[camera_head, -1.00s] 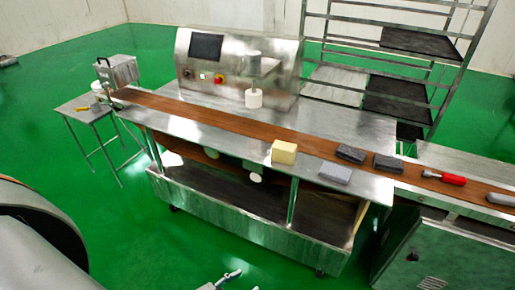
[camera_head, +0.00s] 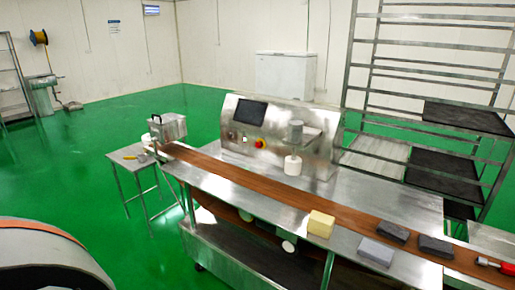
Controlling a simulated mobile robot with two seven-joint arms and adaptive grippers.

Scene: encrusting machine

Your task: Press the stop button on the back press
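The press (camera_head: 232,111) is a steel machine with a dark screen (camera_head: 250,112) on its sloped front, standing at the back of the steel worktable. A red stop button (camera_head: 259,143) on a yellow base sits below the screen's right side. A small pale button or light shows to its left, too small to tell its colour. A white cylindrical nozzle (camera_head: 293,165) hangs at the machine's right, over the table. Neither of my grippers is in view, and nothing covers the stop button.
A brown conveyor belt (camera_head: 262,190) crosses the worktable in front of the press. A yellow block (camera_head: 321,223), a grey block (camera_head: 375,252) and dark blocks lie toward the right. A small side table (camera_head: 126,156) stands left. A tall rack (camera_head: 350,60) stands right. Green floor is open at left.

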